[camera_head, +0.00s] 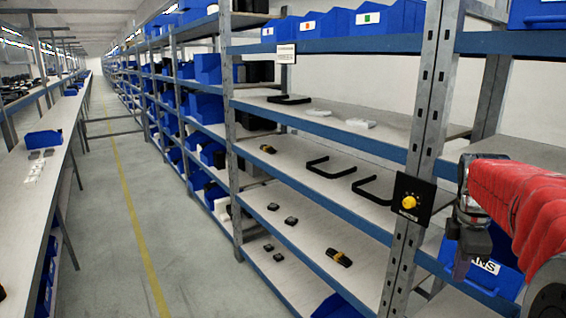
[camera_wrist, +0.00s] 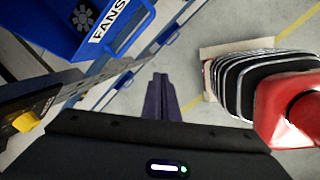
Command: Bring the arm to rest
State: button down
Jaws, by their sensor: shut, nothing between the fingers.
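My gripper (camera_wrist: 161,97) shows in the wrist view with its two dark fingers together and nothing between them. It points down toward the floor. In the head view my gripper (camera_head: 461,268) hangs at the right, beside the shelf post and in front of a blue bin (camera_head: 490,255). My arm, in a red cover, reaches in from the right edge of the head view. The fingertips are partly hard to make out there against the bin.
A black plate with a yellow knob (camera_head: 409,202) is on the shelf post (camera_head: 425,130), close to my gripper. The shelves (camera_head: 300,195) hold black handles and small dark parts. A long workbench (camera_head: 52,185) stands left. The aisle floor (camera_head: 120,240) between is clear.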

jog(key=s+a+f+m+t+y, duration=0.1)
jog(key=s+a+m+t, duration=0.1)
jog(key=s+a+m, duration=0.5)
jog(key=s+a+f+m+t, duration=0.2)
jog(key=s+a+m, duration=0.5)
jog(key=s+a, duration=0.5)
jog(key=a, duration=0.5)
jog(key=shift+a+y, duration=0.35)
jog(key=shift+y, duration=0.05)
jog(key=c, duration=2.5)
grip_release()
jog(key=shift+f, duration=0.1)
jog(key=shift+c, duration=0.2)
